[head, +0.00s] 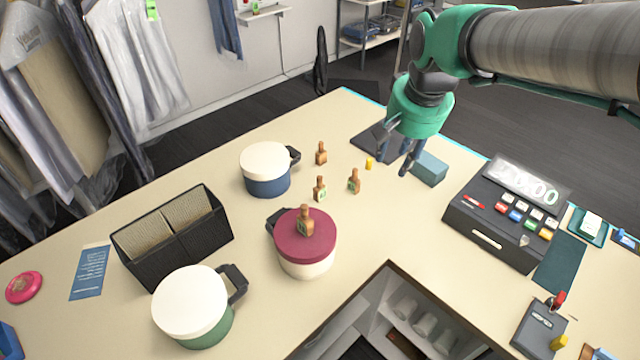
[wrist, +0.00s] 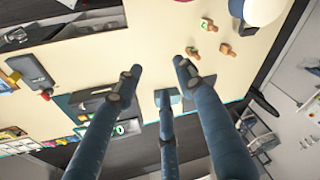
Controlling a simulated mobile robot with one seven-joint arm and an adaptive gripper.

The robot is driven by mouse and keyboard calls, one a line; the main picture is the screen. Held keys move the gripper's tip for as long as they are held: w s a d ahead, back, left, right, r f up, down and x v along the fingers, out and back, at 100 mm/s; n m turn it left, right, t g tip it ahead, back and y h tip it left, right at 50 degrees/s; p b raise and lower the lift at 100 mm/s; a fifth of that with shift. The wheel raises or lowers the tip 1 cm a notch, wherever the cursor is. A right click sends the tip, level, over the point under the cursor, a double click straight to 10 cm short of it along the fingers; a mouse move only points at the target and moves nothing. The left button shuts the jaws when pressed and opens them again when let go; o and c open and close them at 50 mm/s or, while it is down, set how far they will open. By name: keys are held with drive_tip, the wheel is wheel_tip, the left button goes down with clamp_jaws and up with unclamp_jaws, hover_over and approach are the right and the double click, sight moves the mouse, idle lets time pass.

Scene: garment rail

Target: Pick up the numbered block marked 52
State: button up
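I cannot read the number 52 on anything in either view. Small brown bottle-shaped pieces with green marks are the likeliest marked items: one (head: 321,153) at the back, one (head: 319,189) in front of it, one (head: 354,181) to the right, and one (head: 305,221) on the maroon lid. A tiny yellow piece (head: 369,164) lies near them. My gripper (head: 398,160) hangs above the counter to the right of these pieces, its fingers spread and empty. In the wrist view, my gripper (wrist: 160,76) shows open fingers, with brown pieces (wrist: 208,25) beyond them.
A teal box (head: 430,168) and dark pad (head: 378,138) are near my gripper. A cash register (head: 508,213) stands right. A blue pot (head: 266,170), maroon-lidded pot (head: 305,250), green pot (head: 195,305) and black divided box (head: 175,240) stand left. The counter (head: 400,230) has a cut-out in front.

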drive_tip(key=w+a+f+g+p, duration=0.15)
drive_tip(key=w+a, duration=0.25)
drive_tip(key=w, duration=0.5)
drive_tip(key=m+g+p, duration=0.2)
drive_tip(key=p, duration=0.2)
hover_over(319, 178)
wheel_tip(319, 178, down, 19)
drive_tip(key=shift+r, duration=0.2)
wheel_tip(319, 178, down, 8)
drive_tip(key=shift+f, duration=0.3)
drive_tip(key=shift+f, duration=0.1)
